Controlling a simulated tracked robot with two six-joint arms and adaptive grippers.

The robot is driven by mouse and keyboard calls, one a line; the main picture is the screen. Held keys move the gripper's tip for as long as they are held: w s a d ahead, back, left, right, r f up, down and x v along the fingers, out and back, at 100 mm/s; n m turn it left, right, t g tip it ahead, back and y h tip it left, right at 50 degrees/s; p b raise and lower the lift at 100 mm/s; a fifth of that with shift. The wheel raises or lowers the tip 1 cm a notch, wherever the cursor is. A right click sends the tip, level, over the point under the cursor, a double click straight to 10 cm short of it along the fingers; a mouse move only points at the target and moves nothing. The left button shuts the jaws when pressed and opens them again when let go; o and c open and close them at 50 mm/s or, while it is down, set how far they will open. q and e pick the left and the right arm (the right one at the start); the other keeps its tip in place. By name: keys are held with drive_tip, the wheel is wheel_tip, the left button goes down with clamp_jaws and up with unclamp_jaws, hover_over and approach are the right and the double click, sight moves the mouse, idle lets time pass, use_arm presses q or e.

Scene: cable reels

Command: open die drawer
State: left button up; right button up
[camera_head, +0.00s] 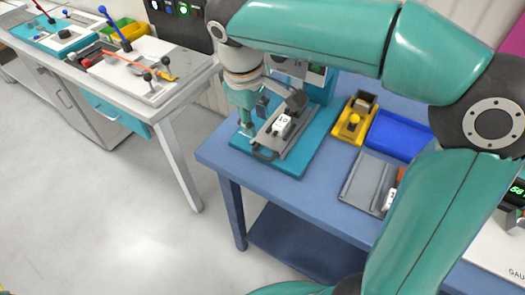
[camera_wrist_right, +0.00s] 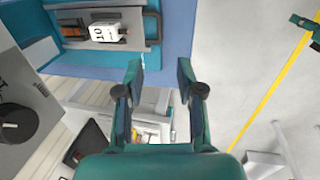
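A teal drawer front (camera_head: 118,115) with a pale bar handle sits under the white bench at the left and looks shut. No label shows on it, so I cannot tell whether it is the die drawer. A white block marked 10 (camera_head: 283,123) rests in a grey holder with a dark handle, on the teal press base (camera_head: 308,150). It also shows in the right wrist view (camera_wrist_right: 104,32). My left gripper is out of view.
The blue table (camera_head: 215,150) carries the press, a yellow tray (camera_head: 347,132), a blue bin (camera_head: 400,138) and a grey tray (camera_head: 362,185). The white bench (camera_head: 150,92) holds tools and a yellow bin. Open floor lies between bench and table.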

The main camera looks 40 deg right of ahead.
sight(265, 157)
drive_tip(key=d+f, duration=0.1)
drive_tip(key=f, duration=0.4)
drive_tip(key=d+f, duration=0.1)
drive_tip(key=f, duration=0.4)
drive_tip(key=w+d+f, duration=0.1)
drive_tip(key=f, duration=0.4)
clamp_jaws()
